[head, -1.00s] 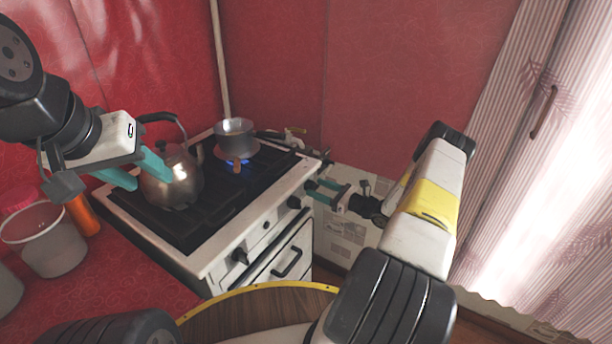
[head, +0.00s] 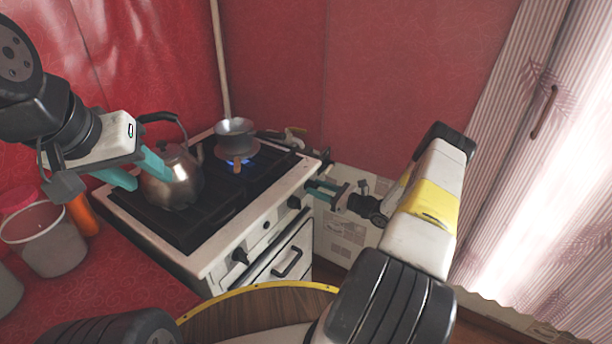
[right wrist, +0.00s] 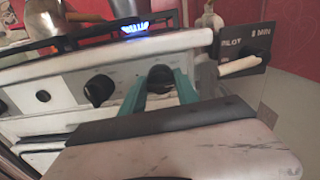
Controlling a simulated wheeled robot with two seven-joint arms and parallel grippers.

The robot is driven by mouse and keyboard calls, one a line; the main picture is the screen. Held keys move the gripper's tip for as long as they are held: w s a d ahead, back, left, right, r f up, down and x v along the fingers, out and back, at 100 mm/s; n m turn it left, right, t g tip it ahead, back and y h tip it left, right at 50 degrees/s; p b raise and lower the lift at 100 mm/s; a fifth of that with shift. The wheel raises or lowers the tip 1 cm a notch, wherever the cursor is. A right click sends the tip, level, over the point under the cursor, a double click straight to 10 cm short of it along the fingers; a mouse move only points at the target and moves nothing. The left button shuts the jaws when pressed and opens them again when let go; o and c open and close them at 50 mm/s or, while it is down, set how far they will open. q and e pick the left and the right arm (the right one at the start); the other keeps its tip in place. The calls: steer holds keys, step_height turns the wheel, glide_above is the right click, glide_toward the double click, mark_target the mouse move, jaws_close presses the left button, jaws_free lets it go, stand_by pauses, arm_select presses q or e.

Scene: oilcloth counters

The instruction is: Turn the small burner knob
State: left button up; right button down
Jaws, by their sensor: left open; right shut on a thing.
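The white stove (head: 205,268) has a black top and dark knobs along its front panel. My right gripper (head: 312,190) is at the right end of that panel. In the right wrist view its teal fingers (right wrist: 160,82) are shut on a dark knob (right wrist: 160,73), one finger on each side. Another dark knob (right wrist: 99,90) is to its left, with a smaller round dark control (right wrist: 42,96) beyond. My left gripper (head: 140,172) is open beside the kettle (head: 175,180).
A labelled plate reading "PILOT 8 MIN" (right wrist: 243,47) is just right of the held knob. White buckets (head: 45,245) and an orange object (head: 83,215) stand on the red counter at left. An oven door handle (head: 287,263) is below the panel. Curtains hang at right.

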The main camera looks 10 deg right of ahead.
steer(key=n, duration=0.4)
steer(key=shift+s+n, duration=0.1)
steer(key=shift+n, duration=0.3)
steer(key=n, duration=0.4)
steer(key=shift+a+f+n, duration=0.1)
steer(key=shift+f+n, duration=0.05)
steer(key=shift+n, duration=1.95)
steer(key=shift+f+n, duration=0.1)
steer(key=shift+n, duration=2)
steer(key=shift+s, duration=0.1)
steer(key=c, duration=0.9)
jaws_free()
